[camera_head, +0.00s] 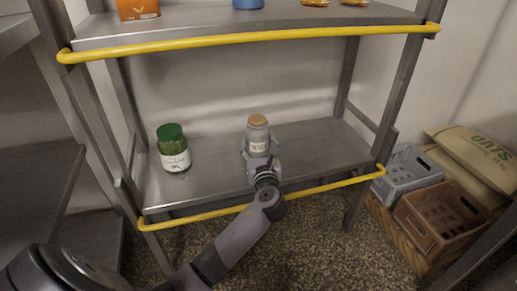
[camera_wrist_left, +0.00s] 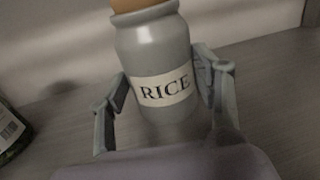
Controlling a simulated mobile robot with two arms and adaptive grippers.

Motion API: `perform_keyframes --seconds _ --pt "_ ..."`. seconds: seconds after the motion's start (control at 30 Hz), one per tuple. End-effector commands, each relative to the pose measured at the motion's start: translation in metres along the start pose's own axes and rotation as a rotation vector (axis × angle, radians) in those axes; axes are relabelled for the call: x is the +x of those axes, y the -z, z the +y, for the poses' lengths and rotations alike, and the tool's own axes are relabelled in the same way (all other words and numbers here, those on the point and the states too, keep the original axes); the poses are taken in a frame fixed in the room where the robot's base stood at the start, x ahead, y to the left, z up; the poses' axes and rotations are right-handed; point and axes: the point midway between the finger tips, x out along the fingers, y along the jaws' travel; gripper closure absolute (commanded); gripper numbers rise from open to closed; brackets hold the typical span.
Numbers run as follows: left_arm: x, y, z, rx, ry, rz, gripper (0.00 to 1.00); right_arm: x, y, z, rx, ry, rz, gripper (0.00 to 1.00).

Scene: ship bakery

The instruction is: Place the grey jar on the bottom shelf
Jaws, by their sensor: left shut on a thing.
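The grey jar (camera_head: 257,134) has a cork lid and a white label reading "RICE". My left gripper (camera_head: 260,154) reaches in over the front rail and is shut on the jar. In the left wrist view the fingers (camera_wrist_left: 168,105) stand on both sides of the grey jar (camera_wrist_left: 153,50). The jar's base is hidden, so I cannot tell whether it touches the shelf. My right gripper is not in view.
A green-lidded jar (camera_head: 173,149) stands on the bottom shelf to the left. A yellow rail (camera_head: 215,216) runs along the shelf's front edge. The upper shelf (camera_head: 200,28) holds several items. Crates (camera_head: 440,214) and sacks (camera_head: 478,155) are at the right. Shelf space right of my gripper is clear.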

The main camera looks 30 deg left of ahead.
Motion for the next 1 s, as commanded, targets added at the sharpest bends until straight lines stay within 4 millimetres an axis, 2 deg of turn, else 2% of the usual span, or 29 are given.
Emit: perform_keyframes --seconds 0.27,0.3,0.6,0.93,1.0 --pt "0.0003 -0.0019 -0.0001 -0.001 0.0 -0.004 0.95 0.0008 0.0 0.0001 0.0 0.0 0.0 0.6" --pt "0.0 0.0011 -0.0001 0.0 0.0 0.001 0.4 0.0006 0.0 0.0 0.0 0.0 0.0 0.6" --pt "0.0 0.0008 0.0001 0.0 0.0 0.001 0.21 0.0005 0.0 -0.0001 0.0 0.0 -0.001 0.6" --pt "-0.0004 -0.0015 0.0001 -0.001 0.0 0.0 0.21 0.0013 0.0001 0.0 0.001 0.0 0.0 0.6" --pt "-0.0067 -0.0018 -0.0003 0.0 0.001 0.002 0.21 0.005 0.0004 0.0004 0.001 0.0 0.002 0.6"
